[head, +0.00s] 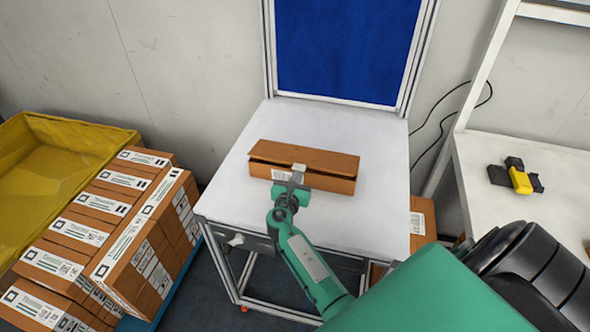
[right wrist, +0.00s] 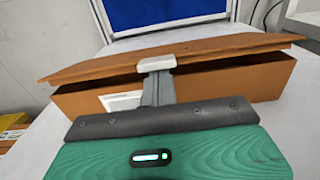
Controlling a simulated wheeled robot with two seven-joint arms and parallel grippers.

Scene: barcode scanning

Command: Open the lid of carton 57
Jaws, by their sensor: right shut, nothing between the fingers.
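The carton (head: 330,184) is a long brown box on the white table, with a white label on its front side. Its lid (head: 310,157) is raised slightly along the front edge, leaving a dark gap. In the right wrist view the carton (right wrist: 225,84) and its lid (right wrist: 215,46) fill the upper middle, and the gap is clear. My right gripper (head: 298,168) is shut and empty at the carton's front, its tips at the lid's front edge; the tips also show in the right wrist view (right wrist: 157,64). I cannot read a number on the carton. My left gripper is not in view.
Several labelled cartons (head: 120,215) are stacked at left beside a yellow bin (head: 60,165). A blue panel (head: 345,45) stands behind the white table (head: 235,185). A yellow and black scanner (head: 520,180) lies on the right-hand table. The table around the carton is clear.

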